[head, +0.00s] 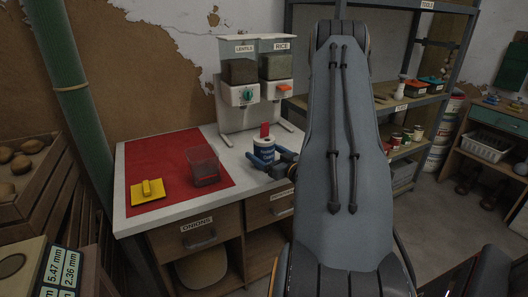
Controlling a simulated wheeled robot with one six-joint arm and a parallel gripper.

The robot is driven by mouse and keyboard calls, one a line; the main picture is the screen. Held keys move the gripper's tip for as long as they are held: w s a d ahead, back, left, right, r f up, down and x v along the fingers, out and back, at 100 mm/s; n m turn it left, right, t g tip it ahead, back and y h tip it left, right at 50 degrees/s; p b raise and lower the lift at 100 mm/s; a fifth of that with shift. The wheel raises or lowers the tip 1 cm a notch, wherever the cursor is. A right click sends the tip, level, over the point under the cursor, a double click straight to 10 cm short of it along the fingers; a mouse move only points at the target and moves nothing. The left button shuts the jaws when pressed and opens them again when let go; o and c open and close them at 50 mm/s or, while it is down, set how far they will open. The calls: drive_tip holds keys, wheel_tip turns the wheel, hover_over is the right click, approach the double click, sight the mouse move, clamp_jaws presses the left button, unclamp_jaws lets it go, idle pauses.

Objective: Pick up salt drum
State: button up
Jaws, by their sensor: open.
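The salt drum (258,154) appears to be the small cylinder with a pale label and a dark blue lower part, standing near the right end of the white counter (135,170). A small red piece (265,130) shows just above and behind it. My gripper (265,162) is low over the counter, its blue fingers open at the drum's front and right side. Whether the fingers touch it cannot be told. My arm hides the counter's right end.
A clear container (204,166) and a yellow object (148,190) stand on the red mat (155,155) to the left. A lentils and rice dispenser (255,85) rises behind the drum. Drawers (200,232) sit below the counter. Shelves (405,103) stand at right.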

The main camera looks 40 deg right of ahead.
sight(265, 129)
drive_tip(key=shift+w, duration=0.15)
drive_tip(key=shift+c, duration=0.3)
drive_tip(key=c, duration=1.6)
drive_tip(key=shift+o, duration=0.2)
drive_tip(key=shift+r, duration=0.15)
wheel_tip(265, 129, up, 10)
drive_tip(key=shift+f+b, duration=0.1)
drive_tip(key=shift+b, duration=0.55)
